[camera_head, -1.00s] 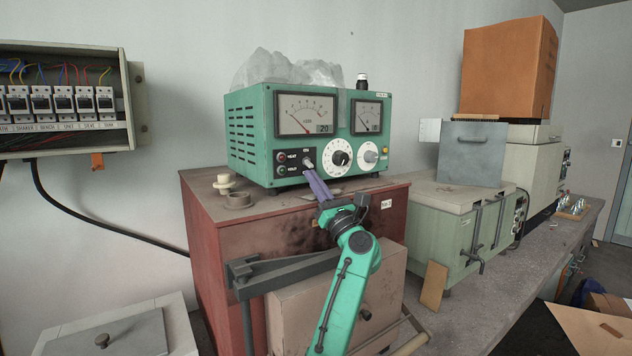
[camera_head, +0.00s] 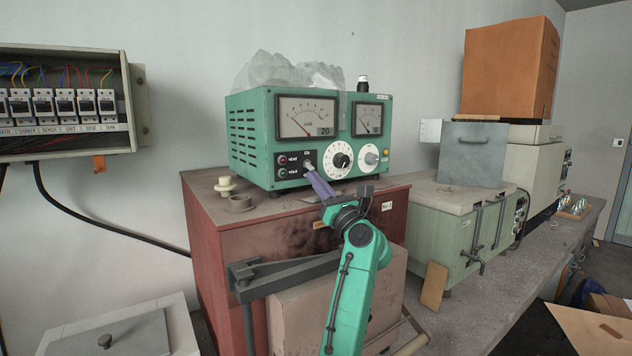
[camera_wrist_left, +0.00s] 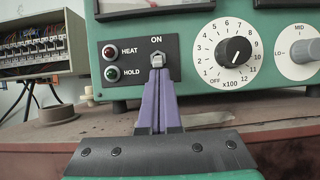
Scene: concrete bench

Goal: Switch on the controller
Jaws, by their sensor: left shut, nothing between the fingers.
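The controller (camera_head: 252,140) is a green box with two dial meters, standing on a rusty red cabinet. In the left wrist view its front panel (camera_wrist_left: 135,85) carries a small metal toggle switch (camera_wrist_left: 157,59) just under the word ON. A red HEAT lamp (camera_wrist_left: 110,52) and a green HOLD lamp (camera_wrist_left: 112,73) sit left of the switch. My left gripper (camera_head: 311,171) is shut and empty, its purple fingers pointing up at the switch. In the left wrist view the fingertips (camera_wrist_left: 158,76) overlap the switch's lower part; I cannot tell whether they touch it. The right gripper is out of view.
A white round dial (camera_wrist_left: 227,53) and a second dial (camera_wrist_left: 298,51) are right of the switch. The red cabinet (camera_head: 225,225) has a ring and a cream knob on its top. An open breaker box (camera_head: 65,140) hangs at left. A pale green unit (camera_head: 440,225) stands at right.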

